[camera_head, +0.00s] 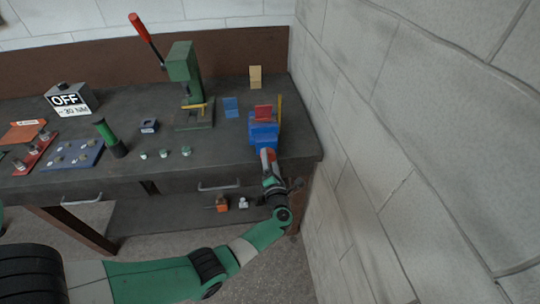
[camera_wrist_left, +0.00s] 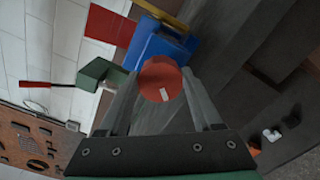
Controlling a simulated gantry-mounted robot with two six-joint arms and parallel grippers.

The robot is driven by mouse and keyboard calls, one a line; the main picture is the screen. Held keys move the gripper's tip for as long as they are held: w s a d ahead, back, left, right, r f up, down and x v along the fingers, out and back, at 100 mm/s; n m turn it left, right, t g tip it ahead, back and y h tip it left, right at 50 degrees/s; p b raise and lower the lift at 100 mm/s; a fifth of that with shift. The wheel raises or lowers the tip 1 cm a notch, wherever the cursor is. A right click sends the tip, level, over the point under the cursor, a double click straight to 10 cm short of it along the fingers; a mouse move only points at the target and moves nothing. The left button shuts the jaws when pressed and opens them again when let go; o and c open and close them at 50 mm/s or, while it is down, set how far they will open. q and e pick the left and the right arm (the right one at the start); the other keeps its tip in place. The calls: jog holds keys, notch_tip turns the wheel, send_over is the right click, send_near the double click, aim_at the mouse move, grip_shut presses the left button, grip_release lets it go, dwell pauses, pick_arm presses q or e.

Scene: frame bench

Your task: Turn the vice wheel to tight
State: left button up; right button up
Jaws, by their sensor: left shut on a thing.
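The blue vice (camera_head: 264,133) sits at the right end of the bench, with a red plate (camera_head: 263,112) on top. Its round red wheel (camera_wrist_left: 158,73) faces the camera in the left wrist view, with a short pale mark low on its face. The wheel shows only partly in the head view (camera_head: 267,154). My left gripper (camera_head: 269,168) reaches up to the vice from the front, its two fingers on either side of the wheel and shut on it. The vice screw behind the wheel is hidden. My right gripper is in neither view.
A green press (camera_head: 184,85) with a red-tipped lever stands left of the vice. A blue block (camera_head: 231,107) and a tan block (camera_head: 255,77) are nearby. A grey wall (camera_head: 400,130) is close on the right.

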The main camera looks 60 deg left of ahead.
pick_arm(q)
jog(key=m+p, duration=0.2)
jog(key=m, duration=0.4)
jog(key=shift+r, duration=0.2)
jog(key=m+p, duration=0.1)
jog(key=m, duration=0.3)
jog(key=shift+s, duration=0.1)
jog(key=m+p, duration=0.1)
jog(key=m, duration=0.2)
jog(key=shift+m, duration=0.3)
jog(key=m, duration=0.6)
jog(key=m+p, duration=0.1)
jog(key=m, duration=0.6)
jog(key=shift+s+f, duration=0.1)
jog(key=shift+f, duration=0.1)
jog(key=shift+m, duration=0.3)
jog(key=shift+d+f, duration=0.1)
jog(key=o, duration=1.4)
